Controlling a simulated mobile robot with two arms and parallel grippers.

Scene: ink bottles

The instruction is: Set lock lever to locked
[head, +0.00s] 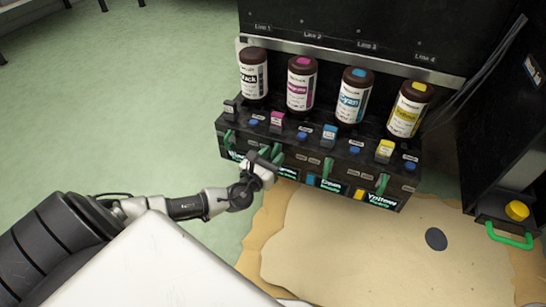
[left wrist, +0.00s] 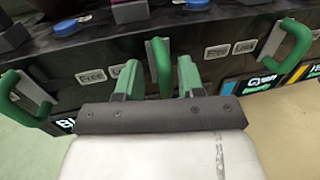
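My left gripper (head: 266,160) is at the front of the black ink station, at a green lock lever (head: 278,154) below the magenta bottle. In the left wrist view, the two green fingers (left wrist: 157,82) are apart, with the green lever (left wrist: 160,66) upright between them. I cannot tell whether either finger touches it. A "Free" label (left wrist: 217,51) and a "Lock" label (left wrist: 245,46) show right of this lever, and another "Free" label (left wrist: 91,77) shows left of it. I cannot tell which setting the lever is in. My right gripper is not in view.
Black (head: 254,75), magenta (head: 301,84), cyan (head: 353,96) and yellow (head: 408,110) bottles stand on the station. Other green levers (left wrist: 290,42) flank this one. A cabinet with a green handle (head: 510,237) stands at right. The green floor at left is clear.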

